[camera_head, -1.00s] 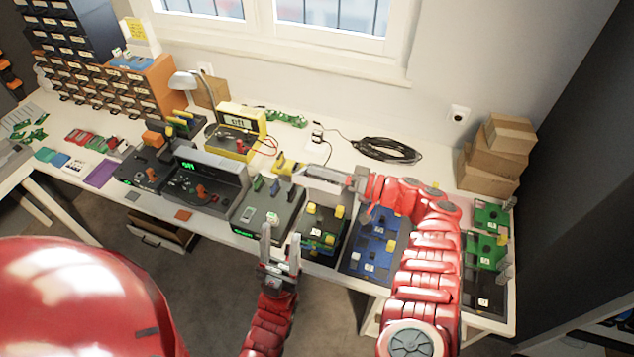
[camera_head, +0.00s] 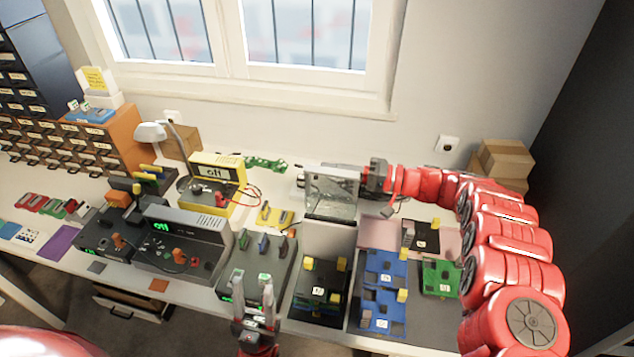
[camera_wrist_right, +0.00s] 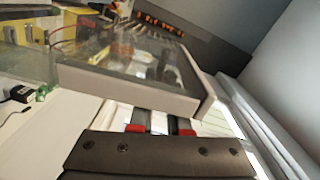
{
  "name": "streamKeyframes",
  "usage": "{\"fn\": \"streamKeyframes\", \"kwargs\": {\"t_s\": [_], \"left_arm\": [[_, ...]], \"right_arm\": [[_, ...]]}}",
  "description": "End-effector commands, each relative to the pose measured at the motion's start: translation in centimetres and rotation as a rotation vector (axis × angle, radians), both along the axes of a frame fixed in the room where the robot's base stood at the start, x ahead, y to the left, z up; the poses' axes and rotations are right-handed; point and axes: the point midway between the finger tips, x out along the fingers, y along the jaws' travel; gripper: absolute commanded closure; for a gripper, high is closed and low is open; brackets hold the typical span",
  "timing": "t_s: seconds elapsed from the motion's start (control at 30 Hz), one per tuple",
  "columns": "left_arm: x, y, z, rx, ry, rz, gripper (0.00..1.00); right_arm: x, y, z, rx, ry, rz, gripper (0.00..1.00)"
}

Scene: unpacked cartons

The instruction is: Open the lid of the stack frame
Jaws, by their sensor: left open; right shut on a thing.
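The stack frame (camera_head: 328,238) is a pale grey open-fronted box near the bench's front edge, with black boards and yellow blocks (camera_head: 318,287) at its front. Its lid (camera_head: 330,197), a clear panel with a grey rim, stands raised at the back of the frame. My right gripper (camera_head: 364,180) is shut on the lid's right edge. In the right wrist view the lid's rim (camera_wrist_right: 130,88) lies just beyond the red-padded fingers (camera_wrist_right: 160,128); the exact contact is hidden. My left gripper (camera_head: 254,301) is open and empty in front of the bench, near the dark device.
A dark device (camera_head: 250,268) stands left of the frame. Blue boards (camera_head: 384,265) and a green board (camera_head: 437,277) lie to its right. A yellow meter (camera_head: 215,172) and a lamp (camera_head: 150,132) stand behind left. Cardboard boxes (camera_head: 502,160) stand at the back right.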

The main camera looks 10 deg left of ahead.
Motion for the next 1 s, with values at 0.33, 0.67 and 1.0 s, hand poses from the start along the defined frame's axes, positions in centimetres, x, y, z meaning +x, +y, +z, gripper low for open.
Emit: {"fn": "streamKeyframes", "kwargs": {"t_s": [0.33,0.67,1.0], "left_arm": [[0.0,0.0,-4.1,0.0,0.0,0.0,0.5],[0.0,0.0,-4.4,0.0,0.0,0.0,0.5],[0.0,0.0,-4.4,0.0,0.0,0.0,0.5]], "right_arm": [[1.0,-0.7,-1.2,-0.003,0.025,0.004,1.0],[1.1,-0.7,-1.1,-0.004,0.028,0.006,1.0],[1.1,-0.7,-1.1,-0.004,0.029,0.007,0.61]]}}
